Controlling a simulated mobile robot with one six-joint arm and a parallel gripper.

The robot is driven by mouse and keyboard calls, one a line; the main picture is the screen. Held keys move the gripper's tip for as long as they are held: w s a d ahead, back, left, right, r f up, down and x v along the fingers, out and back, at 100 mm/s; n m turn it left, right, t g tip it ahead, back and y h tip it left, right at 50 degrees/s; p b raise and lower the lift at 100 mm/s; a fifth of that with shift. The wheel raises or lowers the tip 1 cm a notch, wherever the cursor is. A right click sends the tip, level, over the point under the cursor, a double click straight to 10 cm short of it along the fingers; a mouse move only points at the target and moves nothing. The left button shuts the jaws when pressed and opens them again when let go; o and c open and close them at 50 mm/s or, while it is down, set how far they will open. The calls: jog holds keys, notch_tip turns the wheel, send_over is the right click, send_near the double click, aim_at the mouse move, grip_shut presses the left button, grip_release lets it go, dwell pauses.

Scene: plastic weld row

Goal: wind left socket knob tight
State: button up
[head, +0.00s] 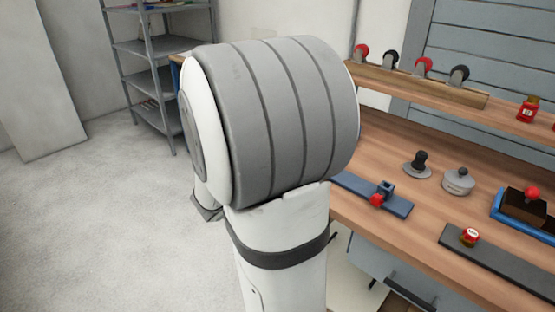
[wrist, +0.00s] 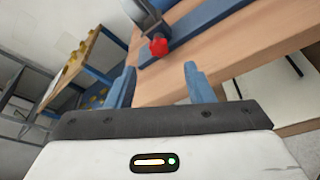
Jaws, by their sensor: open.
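A red knob (head: 377,200) sits on the side of a small blue socket block (head: 386,188) on a blue base bar (head: 400,208) at the left end of the bench. In the wrist view the red knob (wrist: 159,46) is ahead of my gripper (wrist: 160,68), roughly midway between its two blue fingers. The fingers are open and empty, and the knob looks beyond their tips. The blue base bar (wrist: 205,18) runs to the upper right. In the head view my arm hides my gripper.
The wooden bench (head: 440,215) also carries a dark bar with a red-topped knob (head: 470,237), a black-knobbed disc (head: 418,165), a grey round pot (head: 459,181) and a blue tray (head: 505,211). A shelf above holds several red and black wheels. Floor at left is clear.

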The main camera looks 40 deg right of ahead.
jog(key=d+n+g+h, duration=0.1)
jog(key=d, duration=0.1)
jog(key=w+d+f+n+h, duration=0.1)
jog(key=d, duration=0.1)
jog(key=w+d+f+g+h+p, duration=0.1)
jog(key=d, duration=0.2)
jog(key=shift+w+n+g, duration=0.1)
jog(key=shift+n+g, duration=0.2)
jog(key=shift+n, duration=0.1)
dwell(0.3)
jog(key=shift+f, duration=0.1)
jog(key=c, duration=1)
